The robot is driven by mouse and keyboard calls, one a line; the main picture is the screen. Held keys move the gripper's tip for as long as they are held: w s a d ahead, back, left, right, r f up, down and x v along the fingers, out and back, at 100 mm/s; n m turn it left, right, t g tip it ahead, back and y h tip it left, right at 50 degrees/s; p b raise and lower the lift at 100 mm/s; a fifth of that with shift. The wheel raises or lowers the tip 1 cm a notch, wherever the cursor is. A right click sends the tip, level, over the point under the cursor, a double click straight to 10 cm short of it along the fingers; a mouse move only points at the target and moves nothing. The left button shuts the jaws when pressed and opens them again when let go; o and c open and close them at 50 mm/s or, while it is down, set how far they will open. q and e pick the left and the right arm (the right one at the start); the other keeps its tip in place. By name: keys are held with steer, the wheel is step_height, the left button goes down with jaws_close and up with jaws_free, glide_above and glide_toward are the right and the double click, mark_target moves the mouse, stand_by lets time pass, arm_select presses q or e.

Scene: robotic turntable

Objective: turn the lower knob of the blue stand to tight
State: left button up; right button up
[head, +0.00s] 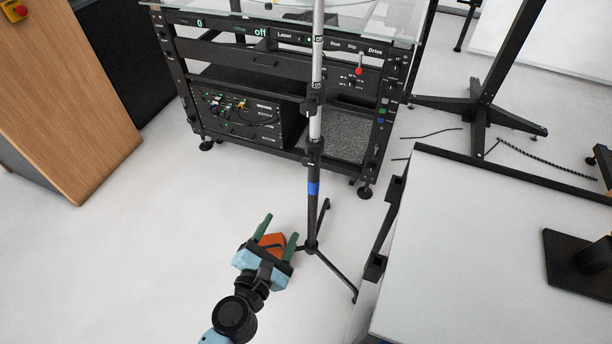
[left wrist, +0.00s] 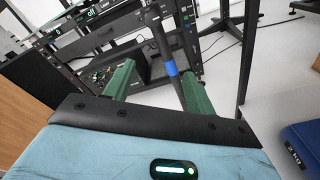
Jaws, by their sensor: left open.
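The blue stand (head: 314,210) is a thin upright pole with a blue band, a black lower tube, a lighter upper tube and splayed legs on the floor. Black collars sit along the pole, the lower one (head: 313,150) above the blue band; the knob itself is too small to make out clearly. In the left wrist view the stand (left wrist: 162,42) rises beyond the fingers, its blue band near the right finger. My left gripper (head: 280,228) is open and empty, with green fingers, low and left of the pole, apparently apart from it. My right gripper is not in view.
A black equipment rack (head: 285,162) with a glass top stands behind the pole. A white table (head: 480,230) is close on the right. A wooden cabinet (head: 70,100) stands at left. The floor left of the stand is clear.

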mark_target(308, 164)
arm_select(q)
steer(key=shift+w+d+r+n+t+b, duration=0.3)
steer(key=shift+w+d+n+b, duration=0.95)
steer(key=shift+w, duration=1.6)
steer(key=shift+w+d+r+n+t+b, duration=0.1)
steer(key=shift+w+d+r+n+b, duration=0.55)
steer(key=shift+w+n, duration=1.75)
steer(key=shift+w+d+r+n+t+b, duration=0.2)
steer(key=shift+w+d+n+b, duration=0.7)
steer(key=shift+w, duration=2.45)
steer(key=shift+a+b, duration=0.25)
steer(key=shift+b, duration=0.1)
steer(key=c, duration=1)
